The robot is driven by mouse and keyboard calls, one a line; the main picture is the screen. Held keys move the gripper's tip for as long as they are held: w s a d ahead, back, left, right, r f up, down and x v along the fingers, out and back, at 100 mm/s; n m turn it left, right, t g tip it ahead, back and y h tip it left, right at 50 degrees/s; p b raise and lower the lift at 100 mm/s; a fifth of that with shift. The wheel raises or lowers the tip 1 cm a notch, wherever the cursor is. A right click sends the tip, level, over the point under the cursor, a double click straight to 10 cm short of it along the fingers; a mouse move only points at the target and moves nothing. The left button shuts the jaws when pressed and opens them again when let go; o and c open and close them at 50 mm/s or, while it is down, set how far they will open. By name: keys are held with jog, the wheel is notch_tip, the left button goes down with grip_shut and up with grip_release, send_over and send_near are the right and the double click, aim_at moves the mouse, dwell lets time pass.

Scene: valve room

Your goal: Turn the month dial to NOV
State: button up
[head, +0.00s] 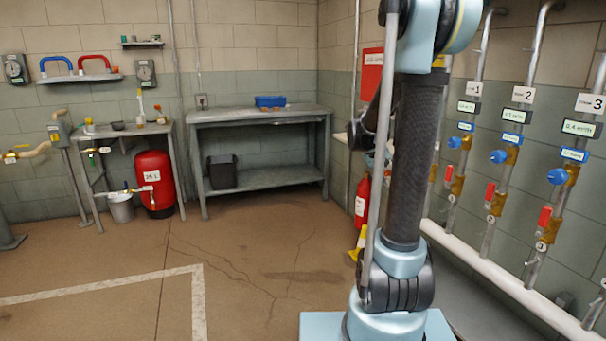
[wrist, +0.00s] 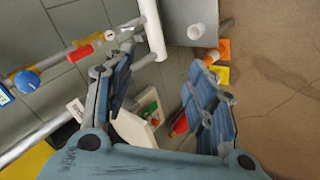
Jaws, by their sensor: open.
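I cannot make out a month dial or the word NOV in either view. Two small grey wall boxes with round faces, a left one (head: 15,69) and a right one (head: 145,74), hang on the back wall in the head view; their markings are too small to read. My gripper (wrist: 160,62) is open in the wrist view, with its two blue-padded fingers wide apart and nothing held between them. A white box-like thing with a green patch (wrist: 138,122) shows behind and between the fingers, partly hidden. In the head view my arm hides most of the gripper.
Numbered pipes with blue knobs (head: 512,139) and red-handled valves (head: 545,217) line the right wall. A red extinguisher (head: 362,203) stands near the corner behind my arm. A grey workbench (head: 255,183) and red tank (head: 154,182) stand at the back. The middle floor is clear.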

jog(key=s+a+f+y, duration=0.2)
jog(key=s+a+f, duration=0.1)
jog(key=s, duration=0.7)
jog(key=s+a+f+n+y, duration=0.1)
jog(key=s+a+f+y, duration=0.2)
jog(key=s+a, duration=0.3)
jog(key=s+a+f+g+y, duration=0.1)
jog(key=s+a, duration=0.4)
jog(key=s, duration=1.1)
notch_tip(320, 180, down, 2)
jog(key=shift+s+f+y, duration=0.2)
jog(key=shift+y, duration=0.6)
jog(key=c, duration=0.4)
jog(key=shift+w+d+f, duration=0.2)
jog(key=shift+w+d, duration=0.2)
jog(key=shift+d, duration=0.05)
jog(key=shift+s, duration=0.1)
